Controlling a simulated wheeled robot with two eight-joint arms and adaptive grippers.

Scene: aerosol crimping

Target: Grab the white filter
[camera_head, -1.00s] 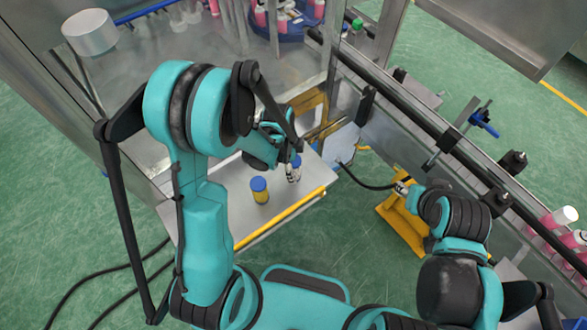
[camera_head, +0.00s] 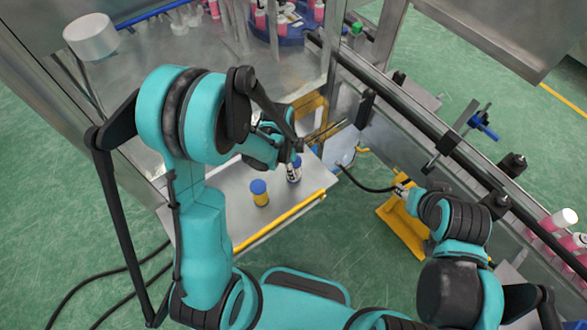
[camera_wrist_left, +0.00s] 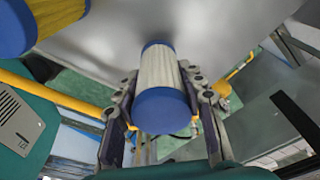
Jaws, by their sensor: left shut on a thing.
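The white filter (camera_wrist_left: 155,66) is a pale pleated cylinder with blue end caps. In the left wrist view it lies between the two fingers of my left gripper (camera_wrist_left: 160,88), which are shut on its sides. In the head view the white filter (camera_head: 294,177) shows small below my left gripper (camera_head: 292,166), over the right part of the metal shelf (camera_head: 219,201). I cannot tell if it touches the shelf. My right gripper (camera_head: 403,189) is small at the right, and its fingers are unclear.
A yellow filter (camera_head: 260,197) with a blue cap stands on the shelf left of the white one; it also shows in the left wrist view (camera_wrist_left: 52,14). A yellow bar (camera_head: 279,219) edges the shelf. A machine rail (camera_head: 430,128) and a yellow stand (camera_head: 404,230) lie to the right.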

